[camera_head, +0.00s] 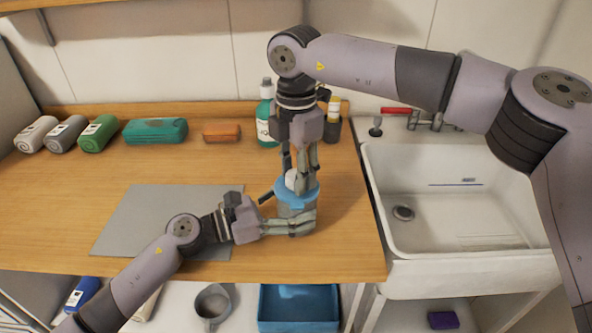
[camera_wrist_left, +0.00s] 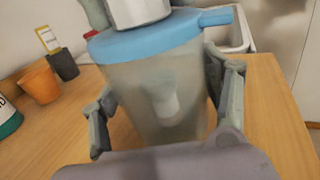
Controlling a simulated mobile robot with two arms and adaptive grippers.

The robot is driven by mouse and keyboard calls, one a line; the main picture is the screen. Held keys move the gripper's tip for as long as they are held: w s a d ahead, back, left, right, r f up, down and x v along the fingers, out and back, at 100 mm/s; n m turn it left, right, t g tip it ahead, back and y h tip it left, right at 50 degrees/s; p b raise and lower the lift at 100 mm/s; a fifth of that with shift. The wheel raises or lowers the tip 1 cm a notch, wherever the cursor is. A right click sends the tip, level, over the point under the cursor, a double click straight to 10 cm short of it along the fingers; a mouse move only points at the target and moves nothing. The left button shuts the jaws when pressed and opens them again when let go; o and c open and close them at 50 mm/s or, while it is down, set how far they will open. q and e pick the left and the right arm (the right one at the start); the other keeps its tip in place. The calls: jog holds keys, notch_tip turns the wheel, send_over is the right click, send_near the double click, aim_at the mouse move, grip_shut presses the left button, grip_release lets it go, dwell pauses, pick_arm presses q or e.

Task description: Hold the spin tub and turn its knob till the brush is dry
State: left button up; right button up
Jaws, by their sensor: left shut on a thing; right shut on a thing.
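The spin tub (camera_head: 294,207) stands on the wooden counter near its front right, a translucent grey cup with a blue lid (camera_head: 311,190). In the left wrist view the tub (camera_wrist_left: 150,95) fills the middle, and a pale blurred shape shows inside; I cannot tell if it is the brush. My left gripper (camera_head: 300,227) is shut around the tub's body from the left, a finger on each side. My right gripper (camera_head: 297,180) points down from above and is shut on the white knob (camera_head: 291,180) on top of the lid. The knob (camera_wrist_left: 138,10) also shows in the left wrist view.
A grey mat (camera_head: 150,215) lies left of the tub. A green bottle (camera_head: 267,117) and a dark cup (camera_head: 332,128) stand behind it. Rolled towels (camera_head: 97,134), a teal case (camera_head: 155,131) and an orange item (camera_head: 221,132) line the back. A sink (camera_head: 450,200) is at right.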

jog(key=c, duration=0.5)
jog(key=shift+c, duration=0.2)
jog(key=shift+n, duration=0.3)
